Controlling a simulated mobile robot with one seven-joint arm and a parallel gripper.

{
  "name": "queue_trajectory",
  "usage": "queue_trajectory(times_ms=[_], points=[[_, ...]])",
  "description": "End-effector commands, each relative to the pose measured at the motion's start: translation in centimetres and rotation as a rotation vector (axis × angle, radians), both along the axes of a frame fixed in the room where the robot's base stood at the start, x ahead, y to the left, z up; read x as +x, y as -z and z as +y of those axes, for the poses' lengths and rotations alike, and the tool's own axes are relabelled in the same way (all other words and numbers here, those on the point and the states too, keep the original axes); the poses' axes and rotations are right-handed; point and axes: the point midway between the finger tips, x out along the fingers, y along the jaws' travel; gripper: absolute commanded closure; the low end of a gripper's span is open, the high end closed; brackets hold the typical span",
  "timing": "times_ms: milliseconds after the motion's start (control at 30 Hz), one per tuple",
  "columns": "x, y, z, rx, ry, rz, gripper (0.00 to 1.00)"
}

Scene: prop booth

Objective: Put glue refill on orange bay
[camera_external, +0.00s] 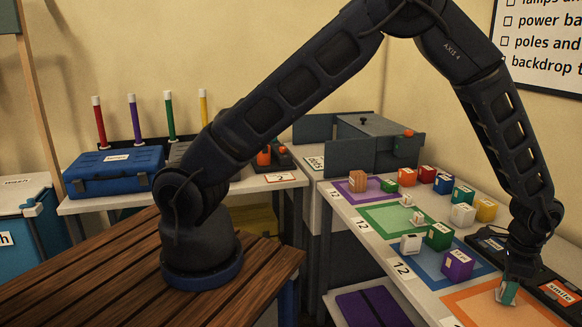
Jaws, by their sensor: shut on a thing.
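My gripper (516,281) is at the lower right, pointing down and shut on a small teal and white item (508,293), which I take to be the glue refill. Its label is too small to read, and the gripper hides its upper part. The orange bay (463,303) is a flat orange-bordered area on the white table at the lower right, cut off by the bottom edge of the picture. The item is over the bay, at or just above its surface; I cannot tell whether it touches.
A blue bay (425,280) behind the orange one holds a purple box (457,264). A green bay (378,224) and a purple bay (346,196) lie farther back. Several small boxes stand along the table, including a white one (462,215). A black tray (487,239) is close beside my gripper.

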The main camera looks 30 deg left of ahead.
Motion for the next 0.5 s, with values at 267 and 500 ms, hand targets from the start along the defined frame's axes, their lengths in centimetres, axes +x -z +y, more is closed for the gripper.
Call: queue_trajectory(times_ms=[267,500], points=[[0.01,0.1,0.0,0.0,0.0,0.0,0.39],[-0.02,-0.25,-0.02,0.0,0.0,0.0,0.39]])
